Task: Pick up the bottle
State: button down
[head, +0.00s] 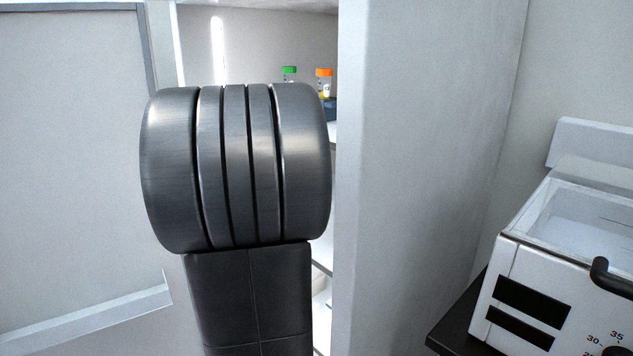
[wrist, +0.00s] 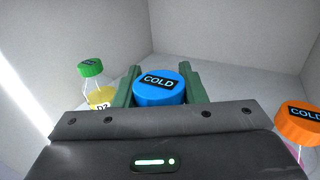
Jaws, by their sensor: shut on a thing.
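A bottle with a blue cap marked COLD (wrist: 160,88) is at the middle of the wrist view. My gripper (wrist: 160,70) has its two green fingers on either side of it and is shut on it. The bottle's body is hidden below the cap by my gripper. In the head view my dark arm covers the gripper and this bottle.
A green-capped bottle (wrist: 92,80) with yellow liquid is left of my gripper, and an orange-capped bottle (wrist: 299,122) is right. Both caps show inside the white cabinet, green (head: 289,72) and orange (head: 324,73). A white wall panel (head: 420,150) and an instrument (head: 540,270) stand right.

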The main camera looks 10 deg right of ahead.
jog(key=v, duration=1.2)
jog(key=shift+a, duration=0.1)
jog(key=c, duration=1.6)
grip_release()
grip_shut()
